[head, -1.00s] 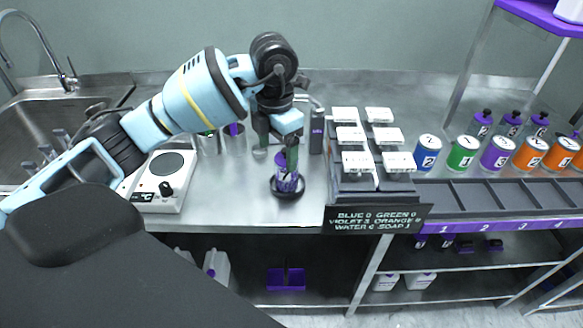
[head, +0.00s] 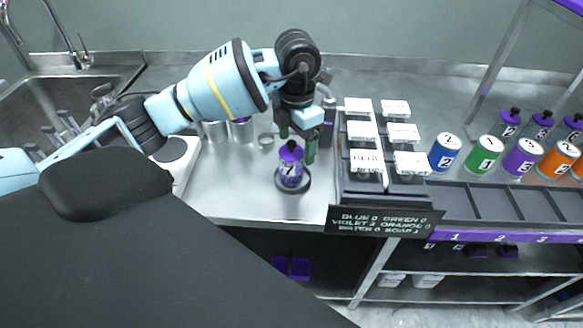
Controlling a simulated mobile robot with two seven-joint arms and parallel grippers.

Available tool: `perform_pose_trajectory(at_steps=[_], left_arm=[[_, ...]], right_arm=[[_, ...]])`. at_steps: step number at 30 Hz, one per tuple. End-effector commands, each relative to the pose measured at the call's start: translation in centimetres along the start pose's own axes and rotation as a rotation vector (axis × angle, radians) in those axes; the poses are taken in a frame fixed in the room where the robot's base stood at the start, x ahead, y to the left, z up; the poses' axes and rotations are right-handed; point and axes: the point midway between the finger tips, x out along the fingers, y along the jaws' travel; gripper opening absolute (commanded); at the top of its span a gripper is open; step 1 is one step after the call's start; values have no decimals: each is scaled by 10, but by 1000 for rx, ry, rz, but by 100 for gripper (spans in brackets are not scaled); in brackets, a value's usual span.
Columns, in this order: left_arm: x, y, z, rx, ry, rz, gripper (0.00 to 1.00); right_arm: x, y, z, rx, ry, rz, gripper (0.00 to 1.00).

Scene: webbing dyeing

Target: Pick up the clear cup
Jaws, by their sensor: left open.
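A small greyish cup or ring (head: 266,141) stands on the steel counter, left of my left gripper; it may be the clear cup, but it is too small to be sure. My left gripper (head: 297,143) is open, with its dark green fingers pointing down. My right gripper is not in view.
Metal cups (head: 216,131) stand behind, near a hotplate (head: 176,150). A black rack with white labels (head: 345,190) stands just right of the gripper. Numbered cans (head: 445,152) stand farther right. The sink (head: 75,100) is at the left. Counter (head: 235,185) left of the bottle is clear.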

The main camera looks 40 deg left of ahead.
Motion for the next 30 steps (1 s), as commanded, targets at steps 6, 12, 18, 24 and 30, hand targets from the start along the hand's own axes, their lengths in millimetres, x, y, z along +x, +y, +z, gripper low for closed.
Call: perform_pose_trajectory(at_steps=[6,12,18,24,30], left_arm=[[26,1,-13,0,3,1,78],[47,0,-12,1,1,0,78],[49,0,-12,1,0,1,78],[48,0,-12,1,0,1,60],[48,0,-12,1,0,1,33]], right_arm=[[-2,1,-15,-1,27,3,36],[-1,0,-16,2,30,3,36],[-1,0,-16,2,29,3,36],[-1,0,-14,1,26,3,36],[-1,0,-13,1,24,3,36]])
